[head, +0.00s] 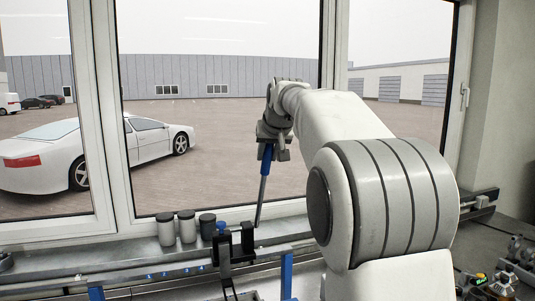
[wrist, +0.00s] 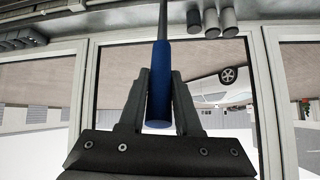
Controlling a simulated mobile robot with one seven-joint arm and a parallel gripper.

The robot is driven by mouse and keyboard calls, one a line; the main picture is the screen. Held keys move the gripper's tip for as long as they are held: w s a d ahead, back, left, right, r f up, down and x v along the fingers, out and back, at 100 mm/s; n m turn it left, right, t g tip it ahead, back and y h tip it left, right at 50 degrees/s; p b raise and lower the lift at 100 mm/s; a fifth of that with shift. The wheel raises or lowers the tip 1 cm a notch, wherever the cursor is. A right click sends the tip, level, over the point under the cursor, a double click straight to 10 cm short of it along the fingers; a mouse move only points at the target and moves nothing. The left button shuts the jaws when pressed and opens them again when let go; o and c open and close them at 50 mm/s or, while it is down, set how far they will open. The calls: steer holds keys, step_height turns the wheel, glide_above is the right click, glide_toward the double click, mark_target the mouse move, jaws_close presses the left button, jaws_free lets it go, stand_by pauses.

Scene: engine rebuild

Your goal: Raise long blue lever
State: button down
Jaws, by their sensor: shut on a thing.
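The long lever has a blue handle (head: 266,160) and a thin grey rod (head: 261,195). In the head view it stands nearly upright, leaning slightly, with its lower end by a black bracket (head: 236,246). My gripper (head: 273,137) is at the top of the lever, shut on the blue handle. In the wrist view the blue handle (wrist: 160,88) lies between the two fingers of my gripper (wrist: 160,75), and the rod runs out of the top of the picture. The lever's lower joint is not clear.
Several grey and dark canisters (head: 187,226) stand on the sill left of the bracket. A window frame (head: 105,130) stands behind, with a white car (head: 95,150) outside. Engine parts (head: 495,285) lie at the lower right. My arm covers the right middle.

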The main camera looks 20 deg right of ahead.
steer(key=shift+g, duration=0.8)
steer(key=shift+w+r+p, duration=0.2)
steer(key=shift+w+p, duration=0.05)
steer(key=shift+w, duration=0.45)
steer(key=shift+w+r+p, duration=0.25)
steer(key=shift+w, duration=0.4)
steer(key=shift+w+r+p, duration=0.2)
steer(key=shift+w+p, duration=0.05)
steer(key=shift+w, duration=0.45)
steer(key=c, duration=0.6)
jaws_free()
steer(key=shift+r, duration=0.1)
steer(key=v, duration=1.7)
